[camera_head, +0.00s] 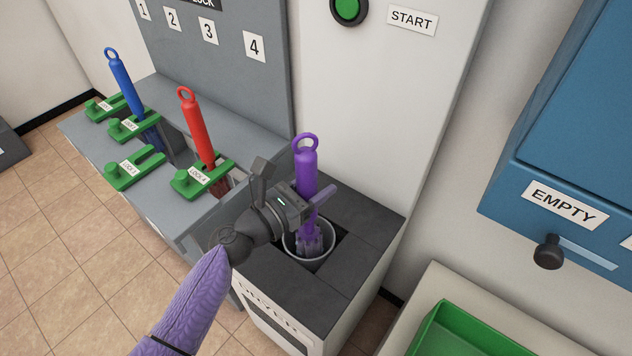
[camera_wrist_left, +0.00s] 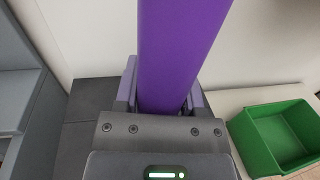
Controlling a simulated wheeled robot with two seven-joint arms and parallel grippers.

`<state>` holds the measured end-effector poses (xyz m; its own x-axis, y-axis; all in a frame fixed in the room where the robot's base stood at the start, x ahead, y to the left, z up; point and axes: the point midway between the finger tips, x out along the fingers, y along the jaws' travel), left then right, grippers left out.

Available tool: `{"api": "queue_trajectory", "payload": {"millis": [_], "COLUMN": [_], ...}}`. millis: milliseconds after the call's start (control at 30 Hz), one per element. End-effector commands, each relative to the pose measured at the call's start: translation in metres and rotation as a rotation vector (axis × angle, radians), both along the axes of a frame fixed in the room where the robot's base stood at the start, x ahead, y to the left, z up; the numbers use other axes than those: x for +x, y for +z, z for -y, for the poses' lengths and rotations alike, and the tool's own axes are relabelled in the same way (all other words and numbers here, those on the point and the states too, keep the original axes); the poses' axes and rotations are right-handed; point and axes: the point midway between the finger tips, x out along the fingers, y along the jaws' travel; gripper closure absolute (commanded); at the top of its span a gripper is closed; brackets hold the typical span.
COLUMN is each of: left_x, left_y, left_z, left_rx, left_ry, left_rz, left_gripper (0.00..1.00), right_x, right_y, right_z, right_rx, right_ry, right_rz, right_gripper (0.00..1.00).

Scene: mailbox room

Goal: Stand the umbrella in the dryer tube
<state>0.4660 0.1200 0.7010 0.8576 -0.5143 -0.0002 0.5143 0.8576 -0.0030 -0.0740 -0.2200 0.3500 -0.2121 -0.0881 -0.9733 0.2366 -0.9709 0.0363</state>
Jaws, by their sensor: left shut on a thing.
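The purple umbrella (camera_head: 306,165) is upright, with its ring handle at the top and its lower end inside the mouth of the dryer tube (camera_head: 289,248). My left gripper (camera_head: 309,205) is shut around the umbrella's shaft above the tube. In the left wrist view the purple shaft (camera_wrist_left: 180,50) rises between the fingers of my left gripper (camera_wrist_left: 165,95). How deep the umbrella's tip reaches inside the tube is hidden. The dryer (camera_head: 345,215) has a dark top around the tube. My right gripper is not in view.
A grey umbrella rack with green locks stands at left, holding a blue umbrella (camera_head: 124,85) and a red umbrella (camera_head: 197,130). A green START button (camera_head: 348,9) is on the wall panel behind. A green bin (camera_head: 465,330) and a blue cabinet (camera_head: 580,140) are at right.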

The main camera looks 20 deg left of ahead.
Motion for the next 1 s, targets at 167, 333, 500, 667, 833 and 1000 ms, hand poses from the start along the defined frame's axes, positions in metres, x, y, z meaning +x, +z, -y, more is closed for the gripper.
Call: {"api": "queue_trajectory", "payload": {"millis": [167, 333, 500, 667, 833, 1000], "left_x": [0.000, 0.000, 0.000, -0.013, -0.047, -0.075], "left_y": [0.001, 0.001, 0.000, 0.001, 0.002, 0.002], "left_z": [0.000, 0.000, 0.000, -0.008, -0.028, -0.045], "left_rx": [-0.001, -0.001, 0.001, -0.001, 0.000, -0.001], "left_ry": [0.000, 0.000, 0.000, 0.001, 0.001, 0.001], "left_rz": [0.001, 0.001, -0.001, -0.003, -0.002, -0.002], "left_gripper": [0.34, 0.08, 0.08, 0.08, 0.08, 0.08], "right_x": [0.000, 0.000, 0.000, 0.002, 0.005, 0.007], "right_y": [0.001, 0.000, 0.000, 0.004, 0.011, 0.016], "right_z": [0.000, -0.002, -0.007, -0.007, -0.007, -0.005], "right_rx": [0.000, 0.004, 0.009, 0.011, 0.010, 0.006], "right_ry": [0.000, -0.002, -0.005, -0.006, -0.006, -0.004], "right_rz": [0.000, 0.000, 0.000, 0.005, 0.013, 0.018], "right_gripper": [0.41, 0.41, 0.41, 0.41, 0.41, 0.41]}}
